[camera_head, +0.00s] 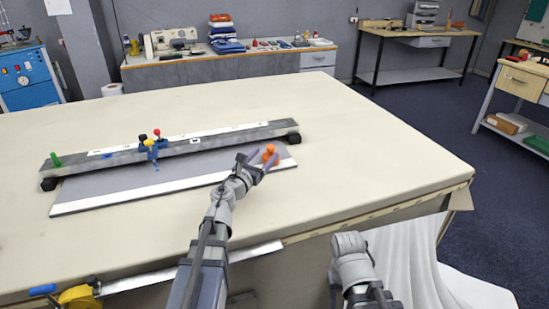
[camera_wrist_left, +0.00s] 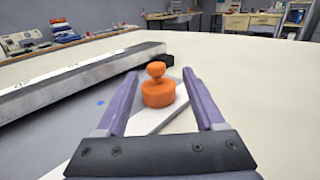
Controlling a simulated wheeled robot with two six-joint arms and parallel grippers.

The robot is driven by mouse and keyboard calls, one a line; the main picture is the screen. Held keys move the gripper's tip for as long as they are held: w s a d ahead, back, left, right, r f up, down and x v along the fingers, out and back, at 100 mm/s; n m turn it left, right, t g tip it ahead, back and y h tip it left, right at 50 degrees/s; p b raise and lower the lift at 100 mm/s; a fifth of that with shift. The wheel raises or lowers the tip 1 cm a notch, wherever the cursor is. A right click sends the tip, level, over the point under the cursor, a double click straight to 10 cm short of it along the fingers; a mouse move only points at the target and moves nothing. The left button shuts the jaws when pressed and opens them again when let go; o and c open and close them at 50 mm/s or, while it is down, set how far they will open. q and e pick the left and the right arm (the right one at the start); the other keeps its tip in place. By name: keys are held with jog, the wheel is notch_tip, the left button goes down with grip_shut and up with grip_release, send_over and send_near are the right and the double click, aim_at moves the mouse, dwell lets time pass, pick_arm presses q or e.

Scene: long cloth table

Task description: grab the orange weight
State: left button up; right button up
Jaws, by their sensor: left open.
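The orange weight (camera_head: 270,154) is a short cylinder with a round knob on top. It stands upright at the right end of the grey board with a white edge (camera_head: 120,192). My left gripper (camera_head: 259,164) is open around or just short of the weight. In the left wrist view, the weight (camera_wrist_left: 158,88) stands between the far ends of the two purple fingers (camera_wrist_left: 158,90), with a gap on each side. No clear contact shows. My right arm is at the lower right of the head view, and its fingertips cannot be made out.
A long grey metal bar (camera_head: 180,148) lies behind the weight, with coloured knobs (camera_head: 153,142) and a green peg (camera_head: 56,160) on it. The cloth table (camera_head: 390,160) is clear to the right. A yellow tool (camera_head: 80,298) is at the front left edge.

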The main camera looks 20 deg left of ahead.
aim_at(269, 150)
pick_arm(q)
jog(key=shift+w+d+f+b, duration=0.1)
jog(key=shift+w+f+b, duration=0.05)
jog(key=shift+w, duration=0.95)
jog(key=shift+w+d+f+b, duration=0.1)
jog(key=shift+w, duration=1.05)
jog(key=shift+w+d+f+b, duration=0.1)
jog(key=shift+w+f+b, duration=0.05)
jog(key=shift+w, duration=0.95)
jog(key=shift+s, duration=0.1)
grip_shut()
